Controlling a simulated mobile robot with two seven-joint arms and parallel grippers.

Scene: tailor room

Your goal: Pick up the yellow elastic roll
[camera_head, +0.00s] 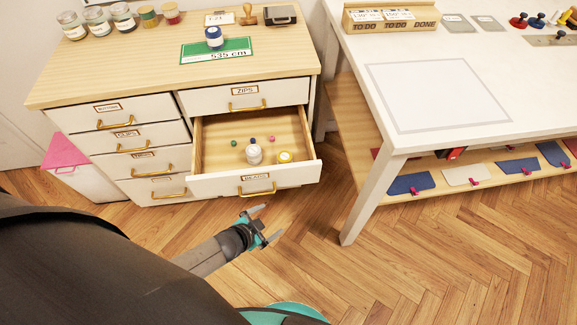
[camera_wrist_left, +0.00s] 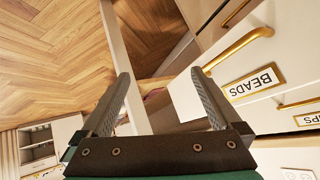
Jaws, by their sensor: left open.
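The roll does not show in that view. My right gripper is not in view.
Small green, blue and pink items (camera_head: 234,143) lie at the drawer's back. The closed ZIPS drawer (camera_head: 245,96) is above it. A white table (camera_head: 430,95) with a lower shelf stands to the right. The wood floor (camera_head: 300,265) in front is clear.

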